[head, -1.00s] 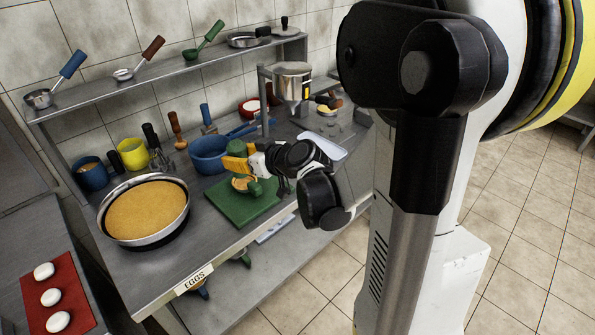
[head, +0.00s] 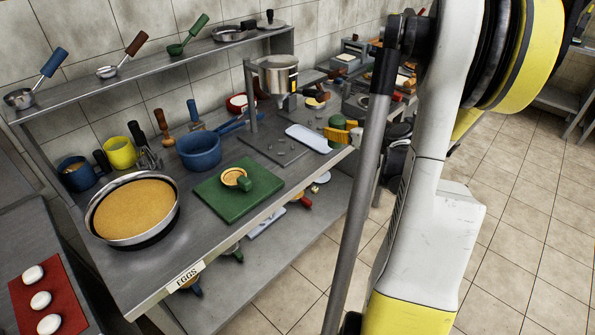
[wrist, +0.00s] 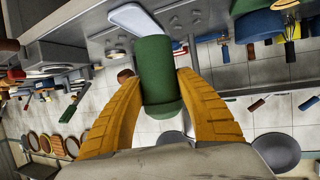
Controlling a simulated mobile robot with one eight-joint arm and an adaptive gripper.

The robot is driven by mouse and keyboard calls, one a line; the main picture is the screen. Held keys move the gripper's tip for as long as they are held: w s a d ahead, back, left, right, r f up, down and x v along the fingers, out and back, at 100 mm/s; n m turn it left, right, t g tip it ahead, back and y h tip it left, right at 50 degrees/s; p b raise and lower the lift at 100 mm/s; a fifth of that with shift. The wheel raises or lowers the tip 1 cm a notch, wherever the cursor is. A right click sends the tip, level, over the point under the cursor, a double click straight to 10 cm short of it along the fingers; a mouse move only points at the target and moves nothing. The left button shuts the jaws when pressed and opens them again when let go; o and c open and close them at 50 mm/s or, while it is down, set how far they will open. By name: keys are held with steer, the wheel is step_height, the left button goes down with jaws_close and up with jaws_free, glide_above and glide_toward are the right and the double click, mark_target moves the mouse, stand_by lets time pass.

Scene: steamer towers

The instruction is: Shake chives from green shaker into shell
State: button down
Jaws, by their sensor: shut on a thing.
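My gripper (head: 344,131), with yellow fingers, is shut on the green shaker (head: 337,121). In the wrist view the shaker (wrist: 156,72) sits between both fingers (wrist: 157,95). Whether it is upright or inverted I cannot tell. A small round tan shell (head: 232,176) lies on the green board (head: 222,205) at the middle of the counter, with a short green piece at its right side. My gripper is well to the right of the board, near the counter's right edge. Any chives in the shell are too small to tell.
A white tray (head: 309,138) lies just left of my gripper. A metal dispenser (head: 276,75) stands behind it. A blue pot (head: 199,150) is behind the board and a large filled pan (head: 134,210) at its left. A shelf with ladles runs along the wall.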

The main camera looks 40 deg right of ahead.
steer(key=w+a+f+b, duration=0.2)
steer(key=w+a+f, duration=0.1)
steer(key=w+a, duration=0.1)
steer(key=w+a+f+b, duration=0.3)
steer(key=f, duration=0.1)
steer(key=shift+w+a, duration=0.4)
steer(key=f, duration=0.1)
steer(key=b, duration=0.1)
steer(key=f, duration=0.1)
steer(key=shift+w+a+f+b, duration=0.3)
steer(key=shift+b, duration=0.05)
steer(key=shift+f, duration=0.5)
steer(key=shift+f, duration=0.1)
steer(key=c, duration=0.9)
jaws_free()
steer(key=shift+b, duration=0.3)
steer(key=shift+o, duration=0.2)
steer(key=shift+f, duration=0.1)
